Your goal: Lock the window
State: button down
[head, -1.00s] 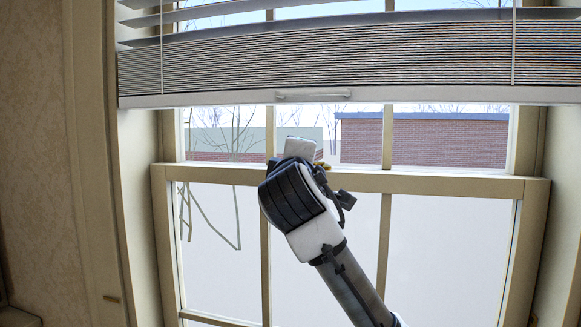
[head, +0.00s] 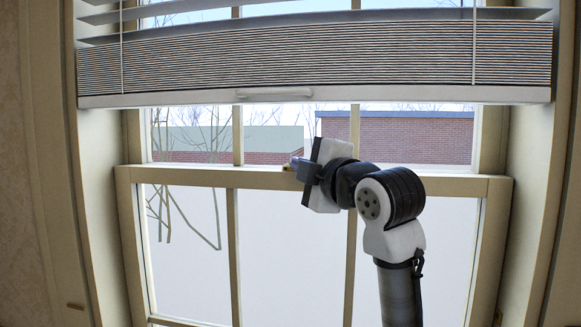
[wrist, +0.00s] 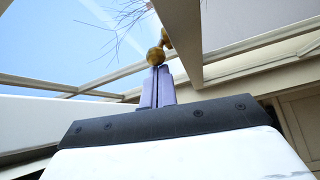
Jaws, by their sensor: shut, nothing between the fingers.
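The window (head: 430,185) has a cream sash frame with a horizontal meeting rail across its middle. A small brass window lock (wrist: 156,56) with a rounded knob sits at the rail, just beyond my fingertips in the wrist view. In the head view only a small yellowish bit of the lock (head: 287,167) shows beside my fingertips. My gripper (head: 296,164) is at rail height, pointing left, and is shut with nothing in it. Its two pale fingers (wrist: 158,72) are together, close to the knob. I cannot tell whether they touch it.
A half-raised blind (head: 310,55) with a bottom bar and handle (head: 274,95) hangs above my gripper. The window's side casings (head: 103,215) stand left and right. Bare trees and a brick building show outside. The space below the rail, left of my arm, is clear.

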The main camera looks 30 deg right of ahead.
jog(key=shift+s+d, duration=0.1)
jog(key=shift+d, duration=0.55)
